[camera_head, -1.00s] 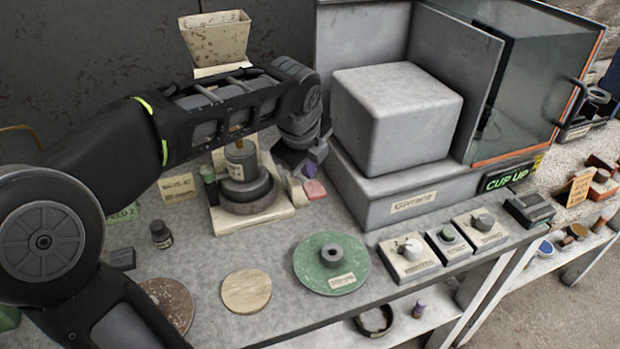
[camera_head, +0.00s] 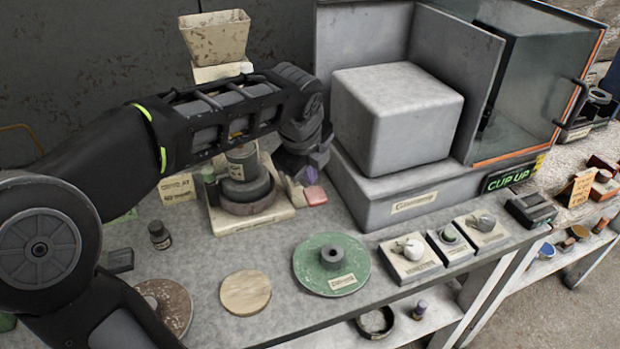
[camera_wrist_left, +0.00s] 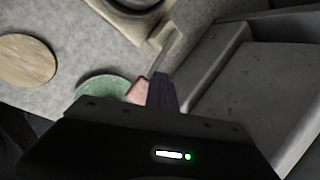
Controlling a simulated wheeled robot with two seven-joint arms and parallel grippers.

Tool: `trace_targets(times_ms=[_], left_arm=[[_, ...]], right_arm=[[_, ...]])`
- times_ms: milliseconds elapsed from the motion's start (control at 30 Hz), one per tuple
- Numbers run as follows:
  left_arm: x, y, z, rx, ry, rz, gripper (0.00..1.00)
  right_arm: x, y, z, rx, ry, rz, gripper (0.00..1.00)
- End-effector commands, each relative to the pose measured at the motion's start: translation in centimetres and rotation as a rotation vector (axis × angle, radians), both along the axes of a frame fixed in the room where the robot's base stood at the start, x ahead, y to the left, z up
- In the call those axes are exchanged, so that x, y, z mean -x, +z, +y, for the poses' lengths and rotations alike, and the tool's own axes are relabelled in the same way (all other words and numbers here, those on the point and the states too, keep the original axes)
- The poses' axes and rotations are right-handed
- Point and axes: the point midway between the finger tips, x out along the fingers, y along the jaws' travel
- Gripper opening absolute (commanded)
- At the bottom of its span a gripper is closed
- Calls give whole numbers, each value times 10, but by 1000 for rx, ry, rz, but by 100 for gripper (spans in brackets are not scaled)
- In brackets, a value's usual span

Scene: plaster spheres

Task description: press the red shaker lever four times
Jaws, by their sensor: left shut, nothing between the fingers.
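The shaker (camera_head: 240,222) is a cream base with a grey round body and a hopper (camera_head: 215,35) above, left of the grey block. Its lever ends in a faded red pad (camera_head: 315,195) at the base's right side; the pad also shows in the left wrist view (camera_wrist_left: 137,91), partly behind my fingers. My left gripper (camera_head: 309,176) is shut and empty, its purple fingertips pointing down right at the pad's back edge. Its fingers also show in the left wrist view (camera_wrist_left: 162,92). I cannot tell whether they touch the pad. My right gripper is out of view.
A large grey block on a plinth (camera_head: 395,120) stands close to the right of my gripper. In front lie a green disc (camera_head: 308,268), a wooden disc (camera_head: 245,292) and several knob boxes (camera_head: 408,265). A small dark bottle (camera_head: 160,236) stands at left.

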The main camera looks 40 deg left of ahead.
Motion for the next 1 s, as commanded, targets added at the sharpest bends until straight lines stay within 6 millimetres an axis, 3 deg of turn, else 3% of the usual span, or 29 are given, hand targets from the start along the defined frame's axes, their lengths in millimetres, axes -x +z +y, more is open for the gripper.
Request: trace_targets(times_ms=[1000], left_arm=[[3, -13, -5, 1, -2, 3, 0]], right_arm=[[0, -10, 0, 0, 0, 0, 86]])
